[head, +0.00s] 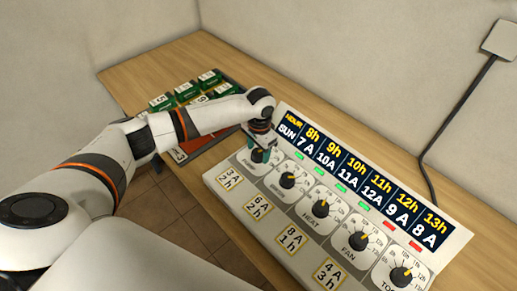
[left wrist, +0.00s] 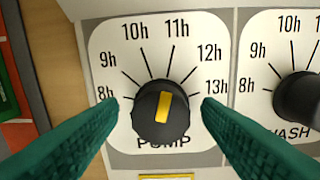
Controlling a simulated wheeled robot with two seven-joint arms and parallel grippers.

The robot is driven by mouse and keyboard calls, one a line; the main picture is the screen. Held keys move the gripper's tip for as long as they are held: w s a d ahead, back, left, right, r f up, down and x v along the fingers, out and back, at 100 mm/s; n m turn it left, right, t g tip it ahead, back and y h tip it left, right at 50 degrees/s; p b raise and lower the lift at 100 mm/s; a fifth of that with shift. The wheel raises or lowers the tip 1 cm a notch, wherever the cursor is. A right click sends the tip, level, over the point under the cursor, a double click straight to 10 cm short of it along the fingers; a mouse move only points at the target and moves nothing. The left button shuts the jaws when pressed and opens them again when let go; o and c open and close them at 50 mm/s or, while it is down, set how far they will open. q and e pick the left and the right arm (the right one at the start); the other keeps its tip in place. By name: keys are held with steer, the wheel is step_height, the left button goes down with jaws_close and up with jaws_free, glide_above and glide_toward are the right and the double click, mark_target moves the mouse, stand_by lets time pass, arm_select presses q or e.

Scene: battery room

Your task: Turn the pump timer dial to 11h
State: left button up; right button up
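The pump dial (left wrist: 161,115) is a black knob with a yellow pointer on a white plate marked 8h to 13h. Its pointer is up and slightly right, roughly in line with the 11h mark. My left gripper (left wrist: 160,106) has green fingers spread on either side of the knob, with a gap showing on both sides. In the head view my left gripper (head: 262,154) is over the panel's far left end and mostly hides the pump dial. My right gripper is not in view.
The sloped white panel (head: 222,187) carries more dials, including wash (head: 288,181), heat (head: 321,208) and fan (head: 357,240). An hour display (head: 362,178) runs along its back, with green and red lights below. Green blocks (head: 187,91) sit on a tray at back left.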

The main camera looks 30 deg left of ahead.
mark_target(259, 153)
arm_select(q)
step_height(259, 153, up, 12)
steer(key=b, duration=0.2)
steer(key=shift+d+b, duration=0.15)
steer(key=shift+b, duration=0.15)
steer(key=shift+s+f, duration=0.1)
steer(key=shift+s, duration=0.05)
stand_by(0.4)
